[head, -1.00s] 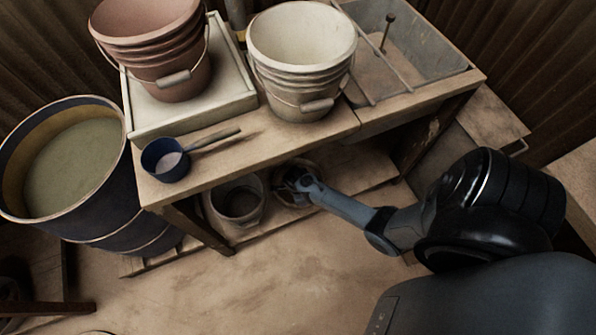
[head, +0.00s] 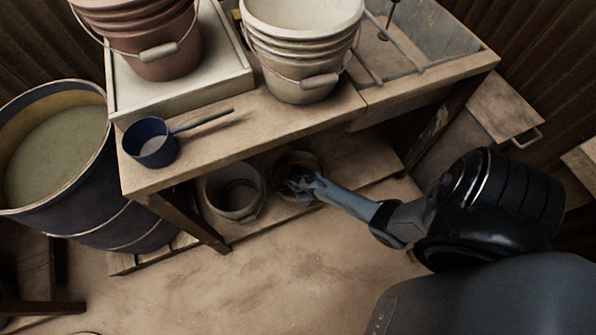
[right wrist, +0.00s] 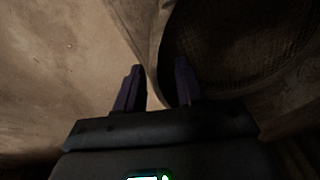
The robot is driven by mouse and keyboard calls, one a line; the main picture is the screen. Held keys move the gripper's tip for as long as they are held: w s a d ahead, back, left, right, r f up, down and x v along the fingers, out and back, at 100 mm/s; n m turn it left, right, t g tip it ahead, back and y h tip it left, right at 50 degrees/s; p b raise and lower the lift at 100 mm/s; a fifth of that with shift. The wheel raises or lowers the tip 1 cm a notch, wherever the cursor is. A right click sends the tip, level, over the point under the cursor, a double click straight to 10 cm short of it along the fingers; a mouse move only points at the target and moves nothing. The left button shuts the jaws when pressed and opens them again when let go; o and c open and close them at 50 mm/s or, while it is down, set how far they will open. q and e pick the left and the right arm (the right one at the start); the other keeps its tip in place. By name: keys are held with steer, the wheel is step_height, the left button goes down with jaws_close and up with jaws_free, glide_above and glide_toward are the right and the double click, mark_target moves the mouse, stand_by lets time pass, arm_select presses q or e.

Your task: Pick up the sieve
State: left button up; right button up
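The sieve (head: 298,158) is round and stands on the low shelf under the bench, partly hidden by my right gripper and the shade. In the right wrist view, its dark mesh (right wrist: 235,45) lies at the right, with its pale rim running down between my fingers. My right gripper (head: 297,184) reaches in under the bench at the sieve's near edge. In the right wrist view, the two fingers of this gripper (right wrist: 158,88) stand apart, one on each side of the rim; whether they touch it I cannot tell. My left gripper is not in view.
A pot or bucket (head: 234,192) stands left of the sieve on the shelf (head: 355,160). The bench (head: 255,133) overhangs them, carrying a blue scoop (head: 150,142), a terracotta bucket (head: 155,65) and a cream bucket (head: 300,75). A barrel (head: 95,215) stands left. The floor in front is clear.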

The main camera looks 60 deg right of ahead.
jaws_close()
steer(key=shift+r, duration=0.2)
stand_by(0.3)
